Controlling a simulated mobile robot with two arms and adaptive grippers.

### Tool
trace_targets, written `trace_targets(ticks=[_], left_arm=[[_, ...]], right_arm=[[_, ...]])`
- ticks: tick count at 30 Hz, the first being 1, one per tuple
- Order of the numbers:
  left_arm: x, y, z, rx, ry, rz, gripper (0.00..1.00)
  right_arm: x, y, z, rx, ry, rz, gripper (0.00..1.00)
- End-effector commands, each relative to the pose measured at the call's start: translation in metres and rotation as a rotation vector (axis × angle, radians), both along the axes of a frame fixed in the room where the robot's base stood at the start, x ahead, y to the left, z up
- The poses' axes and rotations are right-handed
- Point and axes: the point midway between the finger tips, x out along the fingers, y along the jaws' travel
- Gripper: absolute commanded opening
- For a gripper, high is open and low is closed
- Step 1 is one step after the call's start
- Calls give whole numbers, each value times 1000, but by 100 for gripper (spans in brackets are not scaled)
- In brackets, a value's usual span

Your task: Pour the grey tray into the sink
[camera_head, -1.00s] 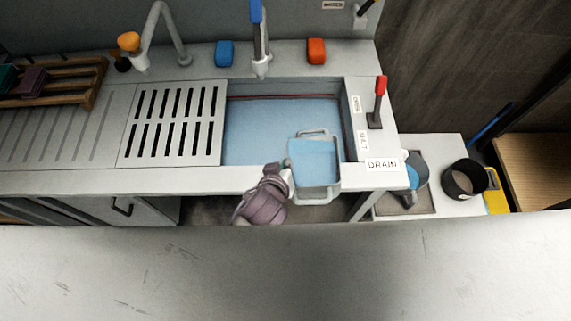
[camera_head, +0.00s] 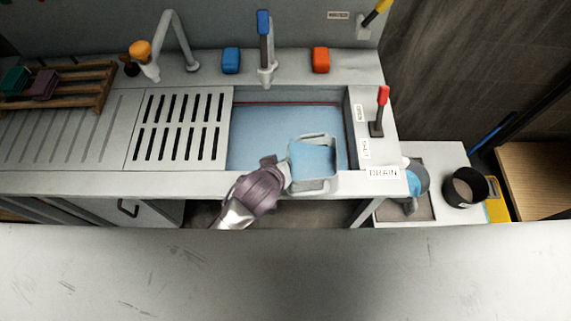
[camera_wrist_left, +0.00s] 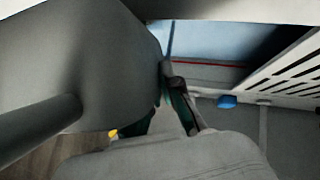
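The grey tray (camera_head: 316,185) is a light grey container with a handle at its far side and blue contents. In the head view it is over the front right part of the sink, close to the front rim. My left gripper (camera_head: 285,172) is shut on the tray's left side. In the left wrist view the tray (camera_wrist_left: 90,60) fills much of the left, with the gripper fingers (camera_wrist_left: 183,100) at its edge. The sink (camera_head: 255,135) has a blue interior. I cannot tell whether anything is flowing out. My right gripper is not in view.
A slotted drainboard (camera_head: 180,125) lies left of the sink. A faucet (camera_head: 266,60) stands behind it, between a blue block (camera_head: 231,60) and an orange block (camera_head: 320,60). A red-handled lever (camera_head: 380,110) stands at the right. A dark pot (camera_head: 465,187) is farther right.

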Motion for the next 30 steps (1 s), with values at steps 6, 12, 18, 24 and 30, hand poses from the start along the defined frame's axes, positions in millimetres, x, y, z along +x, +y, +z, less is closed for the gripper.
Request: trace_targets(ticks=[6, 12, 18, 24, 30], left_arm=[[7, 2, 2, -20, 31, 0, 0], [12, 5, 0, -35, 67, 0, 0], [17, 7, -1, -52, 101, -1, 0], [21, 9, 4, -74, 143, 0, 0], [25, 11, 7, -94, 187, 1, 0]], right_arm=[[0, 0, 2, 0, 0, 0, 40], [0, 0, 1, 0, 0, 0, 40], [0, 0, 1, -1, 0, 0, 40], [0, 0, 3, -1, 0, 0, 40], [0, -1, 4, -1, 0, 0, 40]])
